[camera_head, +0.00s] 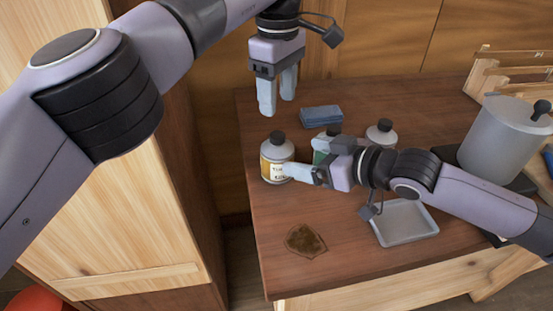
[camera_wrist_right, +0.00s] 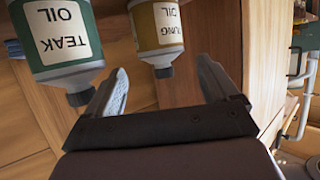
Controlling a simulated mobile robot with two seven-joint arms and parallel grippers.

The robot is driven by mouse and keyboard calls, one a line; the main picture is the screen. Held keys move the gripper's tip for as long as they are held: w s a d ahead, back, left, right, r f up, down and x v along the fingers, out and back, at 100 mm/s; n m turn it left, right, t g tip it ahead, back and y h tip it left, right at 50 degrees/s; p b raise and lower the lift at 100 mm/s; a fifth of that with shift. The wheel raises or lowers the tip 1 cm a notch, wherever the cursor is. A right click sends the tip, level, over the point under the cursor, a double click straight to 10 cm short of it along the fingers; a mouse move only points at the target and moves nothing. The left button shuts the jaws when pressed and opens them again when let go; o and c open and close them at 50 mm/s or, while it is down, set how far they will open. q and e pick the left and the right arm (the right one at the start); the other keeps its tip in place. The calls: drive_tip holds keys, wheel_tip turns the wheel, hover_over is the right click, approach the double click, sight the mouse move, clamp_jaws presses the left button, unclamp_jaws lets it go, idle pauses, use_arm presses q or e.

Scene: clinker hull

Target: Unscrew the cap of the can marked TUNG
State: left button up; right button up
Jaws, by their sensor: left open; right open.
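The TUNG can (camera_head: 276,168) stands upright on the table, with a yellow-brown label and a dark cap (camera_head: 277,138). It also shows upside down in the right wrist view (camera_wrist_right: 158,28), its cap (camera_wrist_right: 164,72) in line with the gap between the fingers. My right gripper (camera_head: 294,172) is open beside the can's right side in the head view; whether its fingers touch the can cannot be told. My left gripper (camera_head: 278,106) is open and empty, pointing down above and behind the can.
A green TEAK OIL can (camera_wrist_right: 62,38) stands close by, partly hidden behind my right gripper in the head view. Another dark-capped can (camera_head: 381,132), a blue block (camera_head: 321,118), a grey tray (camera_head: 408,238) and a large pot (camera_head: 502,140) share the table. A brown stain (camera_head: 306,240) lies in front.

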sight(286, 153)
drive_tip(key=x, duration=0.8)
drive_tip(key=shift+w+a+f, duration=0.2)
drive_tip(key=shift+a, duration=0.05)
clamp_jaws()
use_arm(q)
drive_tip(key=m, duration=0.8)
drive_tip(key=shift+f+m, duration=0.15)
drive_tip(key=shift+m, duration=0.35)
drive_tip(key=shift+f, duration=3.9)
drive_tip(key=shift+c, duration=0.4)
